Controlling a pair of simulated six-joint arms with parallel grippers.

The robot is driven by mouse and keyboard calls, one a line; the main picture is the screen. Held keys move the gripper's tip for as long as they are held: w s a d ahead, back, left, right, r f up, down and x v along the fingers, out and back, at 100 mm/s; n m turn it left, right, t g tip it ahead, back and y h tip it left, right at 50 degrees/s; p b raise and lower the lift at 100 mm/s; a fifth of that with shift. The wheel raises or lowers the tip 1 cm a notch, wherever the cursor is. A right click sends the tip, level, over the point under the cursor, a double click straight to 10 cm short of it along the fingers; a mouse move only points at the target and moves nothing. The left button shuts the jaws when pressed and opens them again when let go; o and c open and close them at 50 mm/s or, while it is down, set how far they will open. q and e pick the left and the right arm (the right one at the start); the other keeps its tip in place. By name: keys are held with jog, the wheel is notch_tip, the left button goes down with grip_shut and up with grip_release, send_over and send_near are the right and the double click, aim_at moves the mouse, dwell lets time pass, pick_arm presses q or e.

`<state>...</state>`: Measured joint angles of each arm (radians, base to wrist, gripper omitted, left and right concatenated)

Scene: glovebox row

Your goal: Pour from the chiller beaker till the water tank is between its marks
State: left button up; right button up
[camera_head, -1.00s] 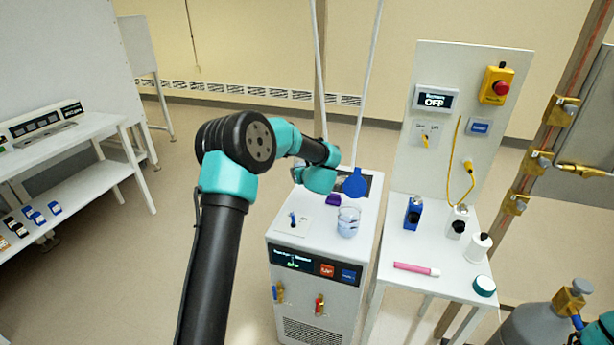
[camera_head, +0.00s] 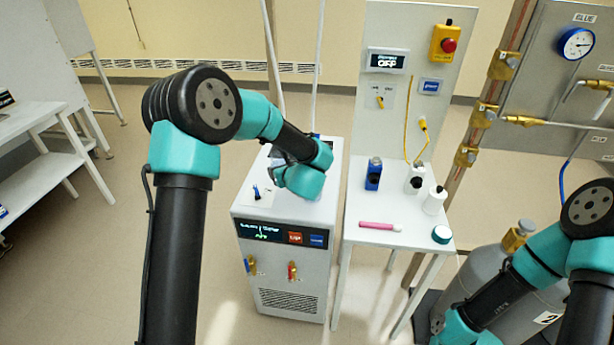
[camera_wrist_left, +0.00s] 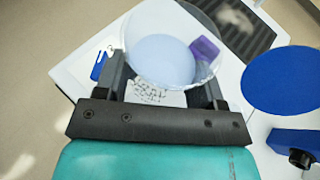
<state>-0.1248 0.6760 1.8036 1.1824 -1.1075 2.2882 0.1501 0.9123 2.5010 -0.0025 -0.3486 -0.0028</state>
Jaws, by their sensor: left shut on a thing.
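The clear chiller beaker (camera_wrist_left: 160,45) with pale bluish liquid is between the fingers of my left gripper (camera_wrist_left: 165,78) in the left wrist view, and the gripper is shut on it. In the head view my left wrist is over the top of the white chiller (camera_head: 275,275) and hides the beaker. The water level and marks cannot be made out. My right arm is at the lower right, with its gripper out of frame.
A blue disc (camera_wrist_left: 282,80) and a purple object (camera_wrist_left: 205,49) are close to the beaker. The white side table (camera_head: 385,236) holds a blue bottle (camera_head: 373,174), white bottles, a pink tube (camera_head: 380,226) and a teal-lidded jar (camera_head: 442,234). Gas cylinders stand at right.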

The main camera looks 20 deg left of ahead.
pick_arm(q)
jog(key=s+d, duration=0.2)
jog(key=s, duration=0.1)
jog(key=shift+s+d, duration=0.25)
jog(key=shift+w+d+r+m+g+y, duration=0.2)
jog(key=shift+w+d+r+m+y, duration=0.25)
jog(key=shift+r+m, duration=0.3)
jog(key=shift+w+d+r+m+g+y, duration=0.2)
jog(key=shift+w+d+r+m+y, duration=0.15)
jog(key=shift+d+r+m+y, duration=0.35)
jog(key=shift+w+d+r+m+g+y, duration=0.25)
jog(key=shift+w+r+m+y, duration=0.2)
jog(key=shift+m, duration=0.5)
jog(key=shift+w+d+r, duration=0.1)
jog(key=shift+d+r, duration=0.1)
jog(key=shift+d, duration=0.05)
jog(key=shift+w+d+f+m+y, duration=0.1)
jog(key=shift+f+m+y, duration=0.35)
jog(key=shift+m, duration=0.45)
dwell(1.0)
jog(key=shift+r+m+y, duration=0.45)
jog(key=shift+r+m, duration=0.05)
jog(key=shift+m, duration=0.2)
dwell(1.4)
jog(key=shift+f, duration=0.1)
dwell(0.7)
